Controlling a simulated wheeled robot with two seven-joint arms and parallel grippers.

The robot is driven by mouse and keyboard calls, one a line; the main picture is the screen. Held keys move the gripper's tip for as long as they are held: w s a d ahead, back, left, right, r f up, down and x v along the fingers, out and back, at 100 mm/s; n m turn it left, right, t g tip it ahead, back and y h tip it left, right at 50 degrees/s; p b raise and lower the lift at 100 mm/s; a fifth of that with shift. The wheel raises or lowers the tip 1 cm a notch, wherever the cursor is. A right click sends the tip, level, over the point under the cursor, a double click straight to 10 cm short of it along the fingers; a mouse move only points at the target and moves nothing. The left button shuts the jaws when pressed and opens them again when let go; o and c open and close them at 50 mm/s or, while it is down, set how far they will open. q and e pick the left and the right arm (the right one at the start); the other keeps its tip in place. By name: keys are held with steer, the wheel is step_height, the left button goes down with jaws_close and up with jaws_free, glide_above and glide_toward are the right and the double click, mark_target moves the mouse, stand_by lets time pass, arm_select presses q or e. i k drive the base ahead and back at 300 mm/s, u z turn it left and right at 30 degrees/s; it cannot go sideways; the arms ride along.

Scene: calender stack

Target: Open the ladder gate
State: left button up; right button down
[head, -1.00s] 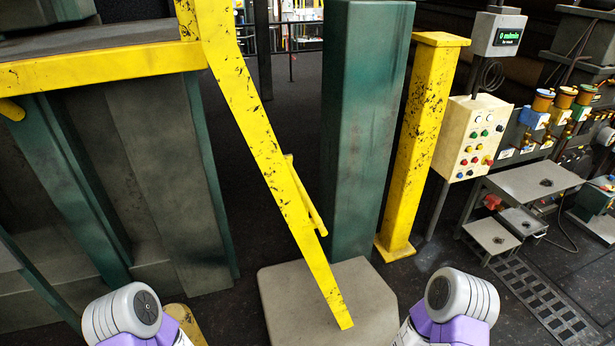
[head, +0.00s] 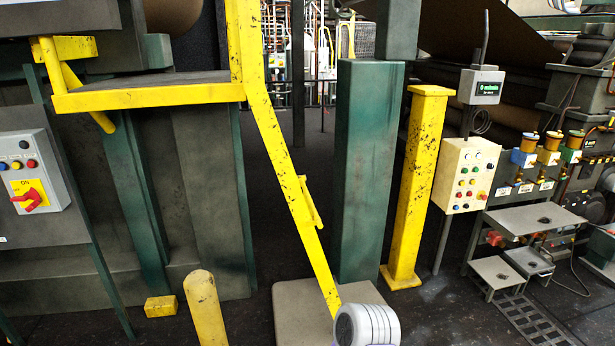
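A yellow, scuffed ladder rail (head: 290,175) slopes from the raised platform (head: 150,97) down to a grey base block (head: 300,315). A short yellow bar (head: 310,203) juts from the rail's right side, about halfway down. I cannot tell for sure which part is the ladder gate. Neither of my grippers is in view. Only a white, rounded link of one of my arms shows at the bottom edge, in front of the base block, hiding part of it.
A green column (head: 367,170) and a yellow post (head: 415,190) stand right of the rail. A yellow bollard (head: 205,308) and a grey switch box (head: 32,185) are at left. Dark floor lies between.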

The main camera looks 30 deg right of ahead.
mark_target(309, 199)
steer(key=z, duration=0.65)
steer(key=i, duration=0.65)
steer(key=z, duration=0.65)
steer(key=i, duration=0.85)
steer(key=u, duration=0.4)
